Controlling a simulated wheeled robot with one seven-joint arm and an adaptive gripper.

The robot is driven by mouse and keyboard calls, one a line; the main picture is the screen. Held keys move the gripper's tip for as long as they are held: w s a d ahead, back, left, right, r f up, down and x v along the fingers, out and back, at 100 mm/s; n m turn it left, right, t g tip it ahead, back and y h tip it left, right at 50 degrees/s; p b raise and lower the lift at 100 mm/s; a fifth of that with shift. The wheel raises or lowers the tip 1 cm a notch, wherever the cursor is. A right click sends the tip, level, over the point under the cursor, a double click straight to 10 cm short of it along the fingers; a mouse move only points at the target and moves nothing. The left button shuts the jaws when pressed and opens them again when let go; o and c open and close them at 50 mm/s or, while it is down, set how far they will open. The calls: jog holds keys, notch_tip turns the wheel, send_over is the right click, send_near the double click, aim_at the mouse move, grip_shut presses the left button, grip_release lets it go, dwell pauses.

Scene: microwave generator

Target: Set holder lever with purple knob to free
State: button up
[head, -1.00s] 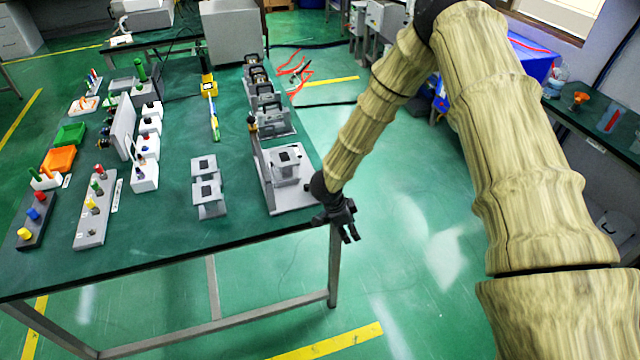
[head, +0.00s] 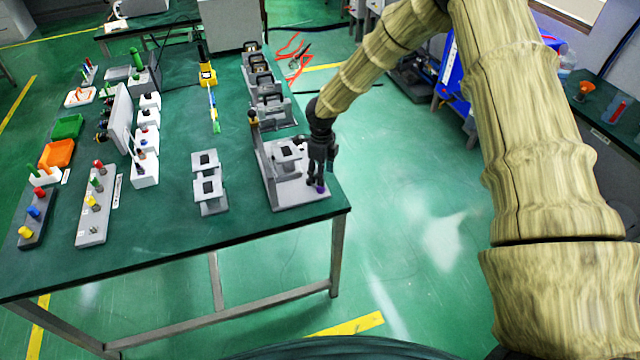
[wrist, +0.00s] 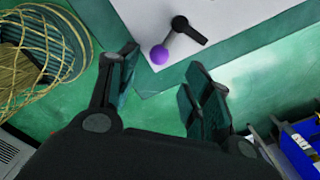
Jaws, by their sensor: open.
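The purple knob (wrist: 159,55) sits on the end of a short dark lever (wrist: 188,32) on the grey holder base, near its corner, in the wrist view. In the head view the purple knob (head: 320,188) shows just below my gripper (head: 316,180), at the right side of the grey holder (head: 285,195). In the wrist view my gripper (wrist: 165,75) is open, with its fingers apart and nothing between them. The knob appears beyond the fingertips, between their lines; whether it touches them I cannot tell.
The holder stands at the right edge of the green table (head: 150,255). Floor is open to the right.

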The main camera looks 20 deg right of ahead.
jog(key=shift+f+p, duration=1.1)
jog(key=shift+f, duration=2.35)
jog(key=c, duration=1.1)
jog(key=shift+f, duration=0.1)
